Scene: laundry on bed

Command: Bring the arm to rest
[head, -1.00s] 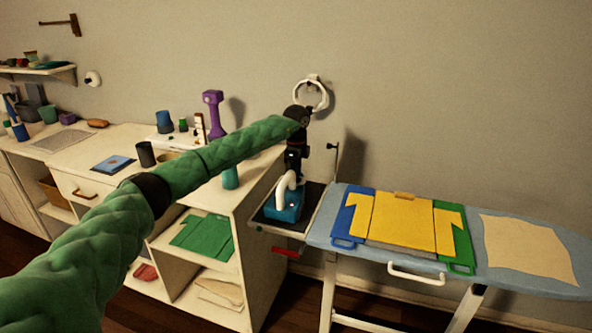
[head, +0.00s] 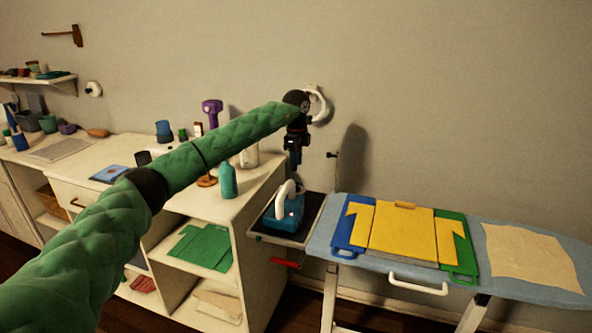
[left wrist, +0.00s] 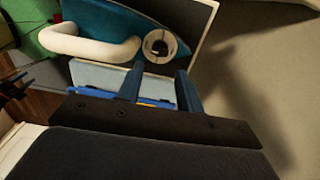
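My left arm (head: 235,135) is green and reaches from the lower left across the head view. My left gripper (head: 293,166) hangs down, a little above the iron, and is empty. In the left wrist view its two fingers (left wrist: 160,88) stand apart with nothing between them. The blue iron (head: 290,213) with a white handle rests on the dark iron stand (head: 267,232) at the left end of the ironing board (head: 324,238). The iron also shows at the top of the left wrist view (left wrist: 115,17). My right gripper is not in view.
A yellow shirt (head: 402,230) lies on a blue and green folding board (head: 455,254), with a cream cloth (head: 530,255) to its right. A white shelf unit (head: 255,205) stands left, with a teal bottle (head: 228,180) on top. A white wall ring (head: 323,105) is behind my wrist.

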